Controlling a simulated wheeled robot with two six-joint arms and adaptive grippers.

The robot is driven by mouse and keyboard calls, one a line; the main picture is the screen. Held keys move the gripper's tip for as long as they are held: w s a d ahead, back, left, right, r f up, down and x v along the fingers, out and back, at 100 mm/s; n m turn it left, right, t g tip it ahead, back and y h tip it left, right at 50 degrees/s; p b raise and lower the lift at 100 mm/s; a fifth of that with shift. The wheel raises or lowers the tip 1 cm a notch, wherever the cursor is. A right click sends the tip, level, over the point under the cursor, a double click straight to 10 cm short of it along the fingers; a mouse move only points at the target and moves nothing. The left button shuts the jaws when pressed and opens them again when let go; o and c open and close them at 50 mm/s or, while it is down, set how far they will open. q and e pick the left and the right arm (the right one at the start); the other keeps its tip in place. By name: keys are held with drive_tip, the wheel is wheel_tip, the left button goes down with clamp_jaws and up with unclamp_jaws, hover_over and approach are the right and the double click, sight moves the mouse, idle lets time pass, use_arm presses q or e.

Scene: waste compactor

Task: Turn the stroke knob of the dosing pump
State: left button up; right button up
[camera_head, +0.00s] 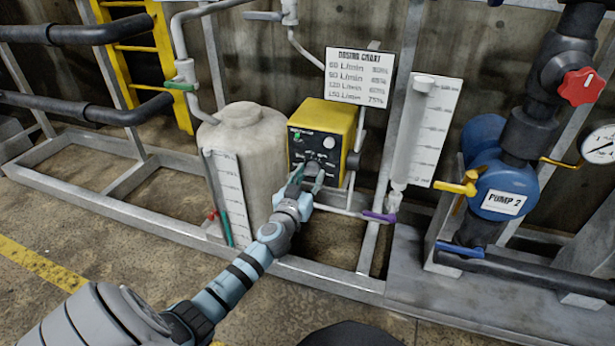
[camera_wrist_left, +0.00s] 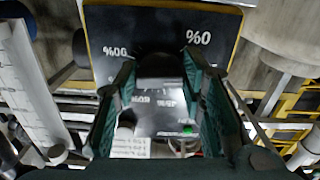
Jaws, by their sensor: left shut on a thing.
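The dosing pump (camera_head: 340,118) is a yellow box with a dark front panel, mounted beside a pale tank. My left gripper (camera_head: 306,176) reaches its lower front and is shut on the stroke knob. In the left wrist view the dark, round knob (camera_wrist_left: 158,64) lies between the fingertips of the gripper (camera_wrist_left: 160,72). The dark panel (camera_wrist_left: 105,28) around it carries percent marks, seen upside down. The fingers hide much of the knob, and its pointer cannot be made out. My right gripper is not in view.
A dosing chart (camera_head: 358,76) hangs behind the pump. The pale tank (camera_head: 243,150) stands to its left, and a clear graduated cylinder (camera_head: 421,130) to its right. A blue pump (camera_head: 503,178) with a red knob above is farther right. A grey frame rail (camera_head: 330,280) runs in front.

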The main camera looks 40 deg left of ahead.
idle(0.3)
